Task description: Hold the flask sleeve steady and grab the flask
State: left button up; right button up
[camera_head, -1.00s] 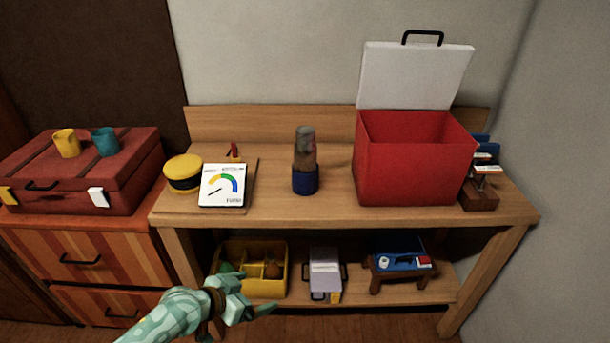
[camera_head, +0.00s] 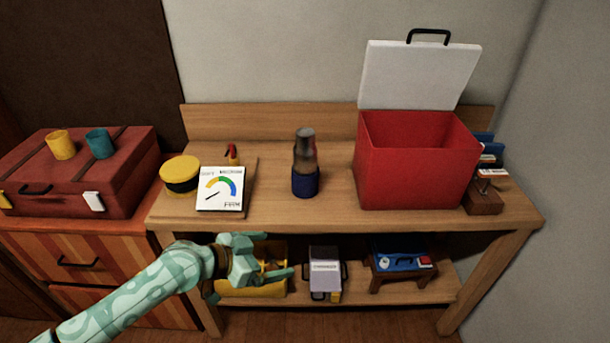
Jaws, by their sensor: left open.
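The flask (camera_head: 305,152) stands upright near the middle of the wooden bench top. My left gripper (camera_head: 278,256) is open and empty. It is in front of the bench, below the level of the top and to the lower left of the sleeve, apart from it. It partly hides the yellow bin on the lower shelf. My right gripper is not in view.
A red cool box (camera_head: 415,165) with its lid up stands right of the flask. The bench top's front edge (camera_head: 345,223) lies between my gripper and the sleeve. Bench around the flask is clear.

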aim_at(305, 151)
jog(key=i, duration=0.85)
